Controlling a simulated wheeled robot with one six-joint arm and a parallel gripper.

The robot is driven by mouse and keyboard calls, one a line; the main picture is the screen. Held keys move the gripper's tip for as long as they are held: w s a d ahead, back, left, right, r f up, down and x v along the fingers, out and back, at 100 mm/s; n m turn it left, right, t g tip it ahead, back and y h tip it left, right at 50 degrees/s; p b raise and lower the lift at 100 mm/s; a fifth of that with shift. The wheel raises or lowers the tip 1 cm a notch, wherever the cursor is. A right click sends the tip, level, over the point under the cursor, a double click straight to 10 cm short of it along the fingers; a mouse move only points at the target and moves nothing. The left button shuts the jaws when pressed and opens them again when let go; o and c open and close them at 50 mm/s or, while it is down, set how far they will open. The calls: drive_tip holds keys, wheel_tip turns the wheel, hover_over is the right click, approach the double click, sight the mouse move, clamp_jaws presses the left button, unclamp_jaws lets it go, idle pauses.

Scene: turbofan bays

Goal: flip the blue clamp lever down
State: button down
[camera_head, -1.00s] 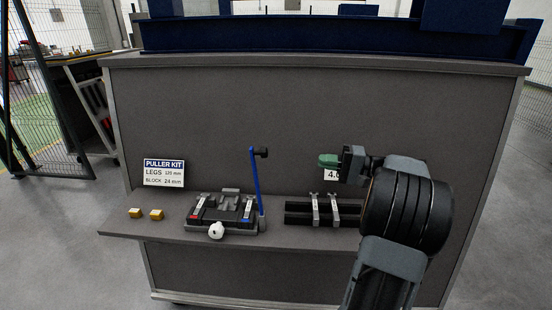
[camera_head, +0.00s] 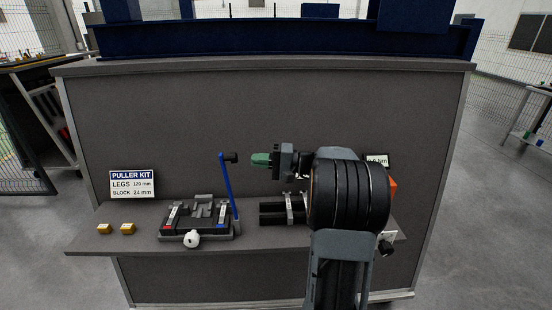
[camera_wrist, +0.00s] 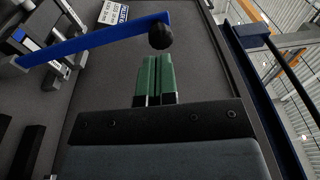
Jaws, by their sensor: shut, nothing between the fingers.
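The blue clamp lever (camera_head: 225,184) stands nearly upright at the right side of the black clamp fixture (camera_head: 210,229) on the shelf. A black knob (camera_head: 231,157) sticks out at its top. My gripper (camera_head: 257,160) has green fingers, shut and empty, and is to the right of the knob at about its height. In the wrist view the lever (camera_wrist: 95,39) runs across the upper left, and its knob (camera_wrist: 161,36) lies just ahead of the fingertips (camera_wrist: 157,60). A small gap shows between them. The lever's pivot is small and hard to make out in the head view.
Black rails with metal clips (camera_head: 270,218) lie on the shelf (camera_head: 140,236) right of the fixture, partly behind my arm. Two yellow blocks (camera_head: 115,228) and a puller kit sign (camera_head: 133,184) are at the left. A white knob (camera_head: 192,239) sits at the fixture's front.

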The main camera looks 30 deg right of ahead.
drive_tip(key=shift+p+x, duration=0.45)
drive_tip(key=shift+x, duration=1.5)
